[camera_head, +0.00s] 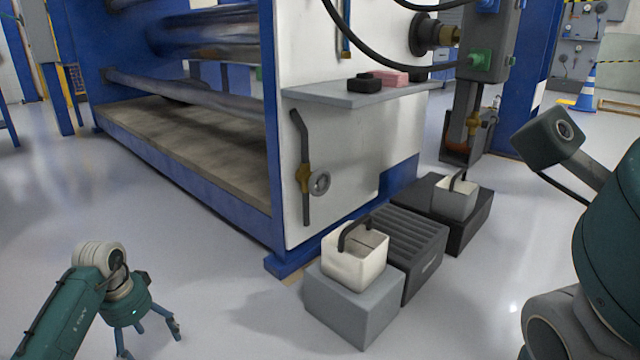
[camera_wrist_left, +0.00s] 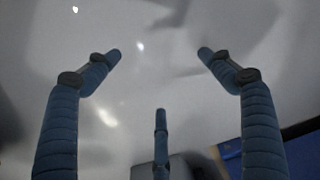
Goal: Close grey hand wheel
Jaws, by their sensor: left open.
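The grey hand wheel (camera_head: 319,182) sits on a brass valve on a vertical dark pipe (camera_head: 305,150), fixed to the white end panel of the blue machine. My left gripper (camera_head: 148,338) is at the lower left of the head view, low over the floor, well left of the wheel and apart from it. Its fingers are spread open and empty; the left wrist view (camera_wrist_left: 160,80) shows only floor between them. My right arm shows at the right edge of the head view, but its gripper fingers are not visible.
A white bucket (camera_head: 356,268) stands on a grey box (camera_head: 352,308) below the wheel. A dark slatted crate (camera_head: 420,250) and another bucket (camera_head: 455,200) stand to the right. A grey shelf (camera_head: 345,95) juts out above the wheel. Floor left of the boxes is clear.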

